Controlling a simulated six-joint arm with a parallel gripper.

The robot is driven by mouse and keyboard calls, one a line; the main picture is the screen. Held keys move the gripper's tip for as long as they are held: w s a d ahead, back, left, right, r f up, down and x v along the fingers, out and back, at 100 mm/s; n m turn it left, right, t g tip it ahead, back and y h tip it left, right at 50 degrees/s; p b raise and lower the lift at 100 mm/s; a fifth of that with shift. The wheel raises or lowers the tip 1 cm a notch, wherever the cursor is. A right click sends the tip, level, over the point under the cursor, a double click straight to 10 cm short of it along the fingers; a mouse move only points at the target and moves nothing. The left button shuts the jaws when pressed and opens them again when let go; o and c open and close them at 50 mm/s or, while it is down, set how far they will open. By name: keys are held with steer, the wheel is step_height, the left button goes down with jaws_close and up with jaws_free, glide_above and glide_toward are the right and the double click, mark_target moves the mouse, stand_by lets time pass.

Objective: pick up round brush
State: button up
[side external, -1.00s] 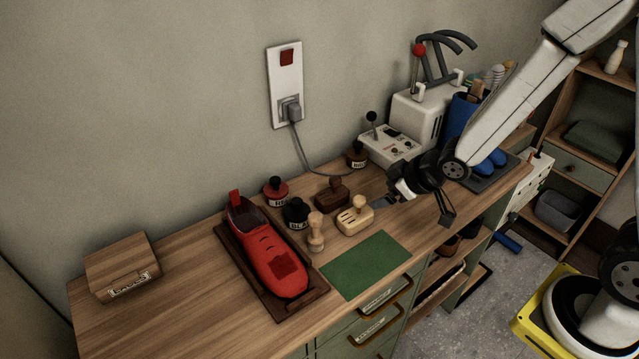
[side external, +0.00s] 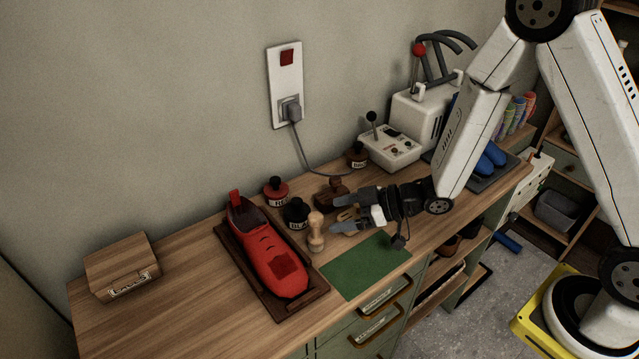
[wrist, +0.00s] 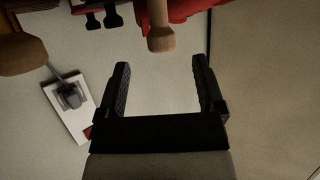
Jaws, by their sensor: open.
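The round brush (side external: 316,240) is a small pale wooden brush standing upright on the bench, just right of the red shoe. In the wrist view the round brush (wrist: 160,32) shows at the top centre, ahead of the fingers and lined up between them. My gripper (side external: 339,212) is open and lies nearly level above the bench, its fingers pointing left toward the brush. In the wrist view my gripper (wrist: 161,65) has nothing between its fingers. A gap is left between the fingertips and the brush.
The red shoe (side external: 270,255) sits in a dark tray (side external: 313,290) to the left. A dark brush (side external: 330,194) and a partly hidden light brush (side external: 346,214) are by my fingers.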

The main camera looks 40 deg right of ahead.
steer(key=shift+x, duration=1.25)
steer(key=shift+a+f, duration=0.1)
steer(key=shift+x, duration=2.5)
jaws_close()
step_height(320, 180, up, 10)
